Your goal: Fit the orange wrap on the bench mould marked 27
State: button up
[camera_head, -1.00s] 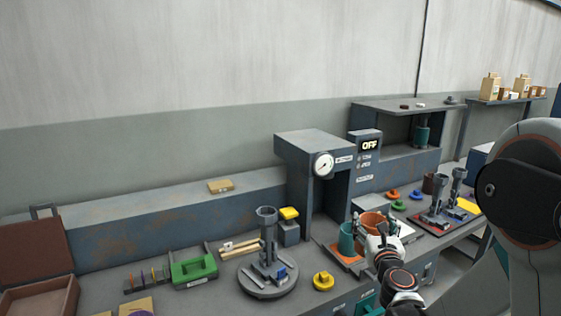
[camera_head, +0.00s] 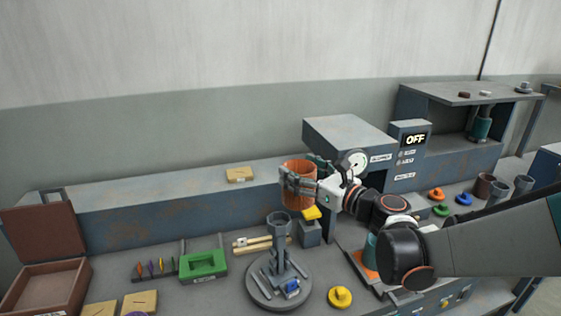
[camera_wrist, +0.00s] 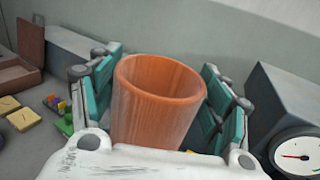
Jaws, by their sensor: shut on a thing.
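The orange wrap (camera_head: 297,172), an open hollow cylinder, is held upright in the air in the head view. My gripper (camera_head: 298,183) is shut on it. In the wrist view the orange wrap (camera_wrist: 155,105) stands between the two teal finger pads of my gripper, its open top towards the camera. A grey mould (camera_head: 279,240) with a cupped top stands on a round base on the bench, below and slightly left of the wrap. The wrap is apart from it. I cannot read any number on this mould.
A press with a dial gauge (camera_head: 357,163) and an OFF display stands just right of the wrap. A yellow-topped grey block (camera_head: 309,231) stands beside the mould. A green tray (camera_head: 204,263), wooden sticks (camera_head: 252,243) and a yellow knobbed piece (camera_head: 340,296) lie around the base.

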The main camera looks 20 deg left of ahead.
jog(key=s+a+r+n+g+y, duration=0.2)
jog(key=s+a+r+g, duration=0.1)
jog(key=s+a, duration=0.1)
jog(key=b, duration=1.2)
send_over(285, 252)
jog(key=a, duration=0.2)
jog(key=shift+w+d+f, duration=0.1)
jog(key=shift+w+f, duration=0.05)
jog(key=shift+f, duration=2.6)
jog(key=shift+w+f, duration=0.1)
jog(key=shift+f, duration=2.65)
jog(key=shift+w+d+f, duration=0.1)
jog(key=shift+w+f, duration=0.05)
jog(key=shift+f, duration=8.05)
jog(key=o, duration=1.1)
jog(key=shift+o, duration=0.2)
jog(key=shift+s+d, duration=0.1)
jog(key=shift+d, duration=0.05)
